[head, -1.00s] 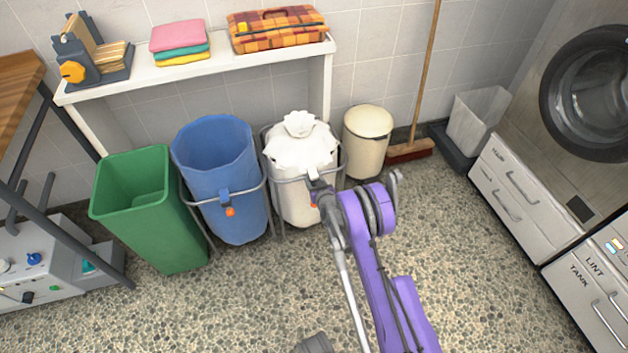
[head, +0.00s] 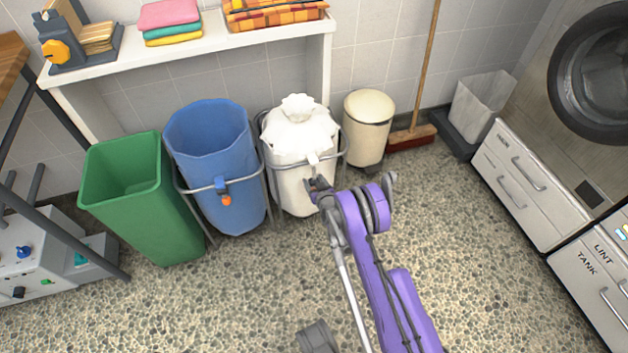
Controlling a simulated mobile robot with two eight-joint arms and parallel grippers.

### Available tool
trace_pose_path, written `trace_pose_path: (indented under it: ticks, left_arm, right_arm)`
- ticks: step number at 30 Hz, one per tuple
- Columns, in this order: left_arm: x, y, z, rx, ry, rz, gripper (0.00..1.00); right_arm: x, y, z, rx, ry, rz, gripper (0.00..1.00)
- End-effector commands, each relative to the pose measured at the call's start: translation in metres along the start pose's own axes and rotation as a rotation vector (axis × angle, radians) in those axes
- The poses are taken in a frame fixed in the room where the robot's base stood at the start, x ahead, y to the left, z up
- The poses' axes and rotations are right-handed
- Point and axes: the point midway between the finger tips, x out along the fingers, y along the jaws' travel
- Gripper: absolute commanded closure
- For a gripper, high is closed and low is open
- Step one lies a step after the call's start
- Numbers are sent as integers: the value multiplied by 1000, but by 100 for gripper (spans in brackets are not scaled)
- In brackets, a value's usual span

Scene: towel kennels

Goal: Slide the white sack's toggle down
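The white sack (head: 296,185) hangs in a grey metal holder in the middle, its top gathered into a ruffled neck (head: 298,108). A small pale tab (head: 313,158) shows at its front rim, just above my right gripper; I cannot make out the toggle for certain. My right gripper (head: 317,182) is in front of the sack, at its front right. Its small dark fingers look parted, with nothing visible between them. They cover part of the sack's front. My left gripper is not in view.
A blue sack (head: 215,145) with an orange toggle (head: 226,201) hangs to the left, beside a green bin (head: 140,200). A cream bin (head: 368,125) and a broom (head: 412,136) stand to the right. A white shelf (head: 190,47) is behind.

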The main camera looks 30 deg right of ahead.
Motion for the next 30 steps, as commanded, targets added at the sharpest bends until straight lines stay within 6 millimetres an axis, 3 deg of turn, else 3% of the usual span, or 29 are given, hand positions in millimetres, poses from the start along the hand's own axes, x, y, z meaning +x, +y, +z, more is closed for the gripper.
trace_pose_path:
  ticks: [14,29,30]
  left_arm:
    - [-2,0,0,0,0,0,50]
    - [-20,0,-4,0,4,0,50]
    - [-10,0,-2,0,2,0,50]
  right_arm:
    - [-6,0,-2,0,4,2,20]
    - [-86,0,-3,1,4,1,20]
    - [-86,0,0,0,3,2,20]
